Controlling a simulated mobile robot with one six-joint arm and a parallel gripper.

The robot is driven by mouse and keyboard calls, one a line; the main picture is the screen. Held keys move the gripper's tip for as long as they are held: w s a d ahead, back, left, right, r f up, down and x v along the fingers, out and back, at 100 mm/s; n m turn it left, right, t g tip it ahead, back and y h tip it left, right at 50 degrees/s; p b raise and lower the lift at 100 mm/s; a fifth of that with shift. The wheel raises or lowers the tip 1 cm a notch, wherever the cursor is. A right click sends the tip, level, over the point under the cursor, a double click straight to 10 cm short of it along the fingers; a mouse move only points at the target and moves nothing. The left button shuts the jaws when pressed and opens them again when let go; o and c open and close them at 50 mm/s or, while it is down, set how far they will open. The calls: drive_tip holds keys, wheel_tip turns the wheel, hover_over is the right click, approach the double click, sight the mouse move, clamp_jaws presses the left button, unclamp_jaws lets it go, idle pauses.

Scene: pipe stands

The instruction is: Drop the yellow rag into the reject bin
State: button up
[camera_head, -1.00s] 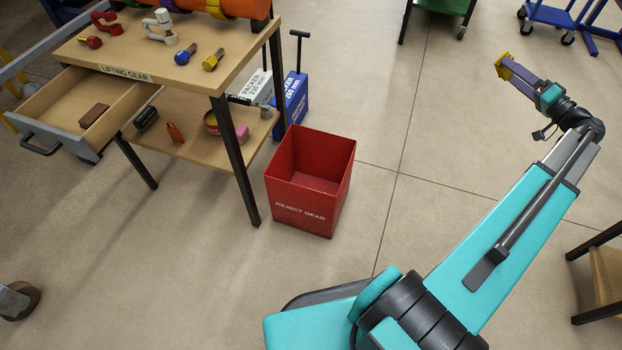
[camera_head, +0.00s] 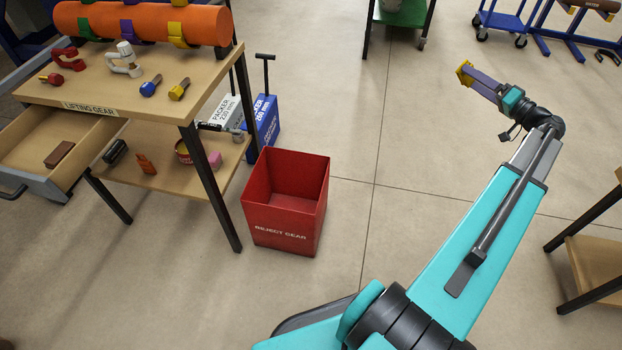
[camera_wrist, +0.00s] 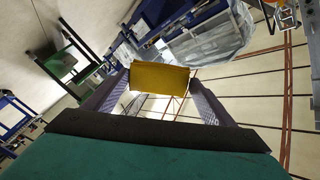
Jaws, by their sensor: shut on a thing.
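The yellow rag (camera_wrist: 160,77) is a small yellow block-like piece held between the fingertips of my gripper (camera_wrist: 158,90) in the wrist view. In the head view the rag (camera_head: 464,73) shows at the tip of my gripper (camera_head: 474,79), at the upper right, raised above the floor. The gripper is shut on it. The red reject bin (camera_head: 285,234), marked REJECT GEAR, stands open on the floor left of the centre. Its visible inside looks empty. My gripper is well to the right of the bin and apart from it.
A wooden table (camera_head: 205,95) with an open drawer (camera_head: 75,135), an orange pipe and lifting gear stands left of the bin. A wooden shelf stand (camera_head: 600,265) is at right. The floor between is clear.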

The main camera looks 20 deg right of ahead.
drive_tip(key=w+a+n+g+y, duration=0.1)
drive_tip(key=w+a+n+y, duration=0.2)
drive_tip(key=a, duration=1)
drive_tip(key=w+a+n+g+y, duration=0.15)
drive_tip(key=w+a, duration=0.25)
drive_tip(key=a, duration=1)
drive_tip(key=w+a+n+g+y, duration=0.1)
drive_tip(key=w+a+g+y, duration=0.2)
drive_tip(key=a, duration=1)
drive_tip(key=s+a+n+g+y, duration=0.1)
drive_tip(key=a+n+y, duration=0.1)
drive_tip(key=a, duration=1.4)
drive_tip(key=shift+s+a+r+n+y, duration=0.15)
drive_tip(key=shift+s+r+n+y, duration=0.05)
drive_tip(key=shift+s+n+y, duration=0.15)
